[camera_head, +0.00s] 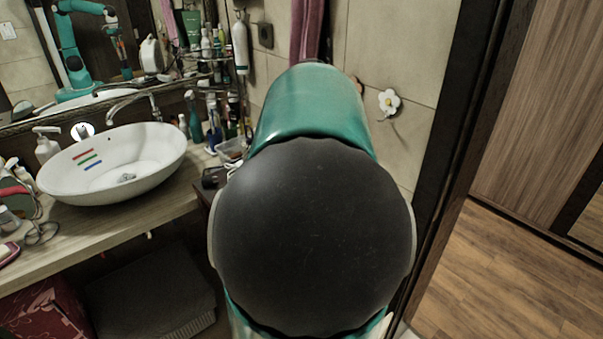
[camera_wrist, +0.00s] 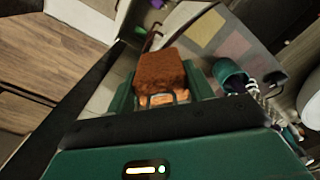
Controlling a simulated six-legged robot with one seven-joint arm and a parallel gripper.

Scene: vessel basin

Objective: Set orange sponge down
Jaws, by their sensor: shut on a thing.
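The orange sponge (camera_wrist: 160,70) shows in the middle of the wrist view, brownish orange and block-shaped. My gripper (camera_wrist: 162,90) is shut on it, with one green finger on each side. The sponge looks held up off the floor; I cannot see it touching any surface. In the head view, my own arm fills the middle and hides the gripper and the sponge.
A white oval basin (camera_head: 112,160) with red, green and blue stripes stands on a wooden counter (camera_head: 105,225) at left. Bottles crowd the counter's back. A dark door frame (camera_head: 455,130) stands at right.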

